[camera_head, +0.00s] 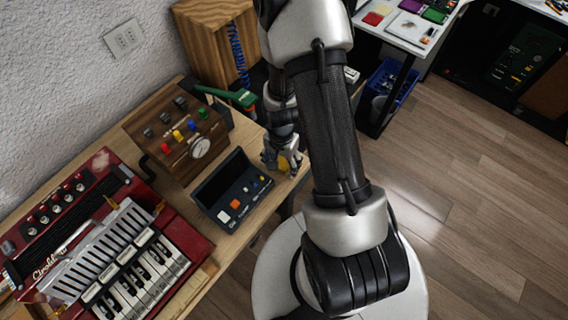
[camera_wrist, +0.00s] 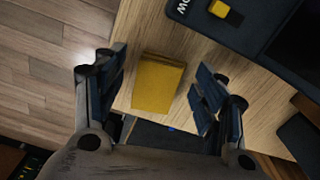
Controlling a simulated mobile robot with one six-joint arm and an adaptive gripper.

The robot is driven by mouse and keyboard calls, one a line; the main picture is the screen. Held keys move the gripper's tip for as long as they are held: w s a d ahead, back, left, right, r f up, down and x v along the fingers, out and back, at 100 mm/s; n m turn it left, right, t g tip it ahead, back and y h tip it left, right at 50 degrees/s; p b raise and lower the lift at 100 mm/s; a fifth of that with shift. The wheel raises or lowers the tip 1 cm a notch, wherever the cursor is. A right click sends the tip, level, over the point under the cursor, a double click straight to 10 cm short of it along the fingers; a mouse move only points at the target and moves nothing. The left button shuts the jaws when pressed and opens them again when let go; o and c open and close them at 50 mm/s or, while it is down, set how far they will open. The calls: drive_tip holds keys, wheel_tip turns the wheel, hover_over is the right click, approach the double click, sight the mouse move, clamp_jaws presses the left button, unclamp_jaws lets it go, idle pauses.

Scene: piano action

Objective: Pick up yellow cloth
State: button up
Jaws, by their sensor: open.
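The yellow cloth (camera_wrist: 157,84) looks like a folded, flat block on the wooden table, near its edge, in the wrist view. My gripper (camera_wrist: 160,92) is open, with one finger on each side of the cloth and a visible gap to each. In the head view my gripper (camera_head: 283,163) is over the table's right end, and a small patch of the yellow cloth (camera_head: 284,163) shows between the fingers. The rest of the cloth is hidden there by my gripper.
A dark case with coloured blocks (camera_head: 232,193) sits just left of my gripper. A wooden box with knobs and a gauge (camera_head: 177,138) and a red keyboard instrument (camera_head: 110,240) stand farther left. A green-handled tool (camera_head: 232,95) lies behind. The wooden table (camera_head: 243,232) ends close to the cloth.

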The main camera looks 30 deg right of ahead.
sight(281, 164)
drive_tip(key=shift+r, duration=0.1)
drive_tip(key=c, duration=1)
drive_tip(key=shift+o, duration=0.2)
wheel_tip(281, 164, up, 20)
drive_tip(key=p, duration=0.6)
drive_tip(key=shift+p, duration=0.4)
drive_tip(key=shift+o, duration=1.2)
drive_tip(key=c, duration=0.3)
drive_tip(key=shift+c, duration=0.2)
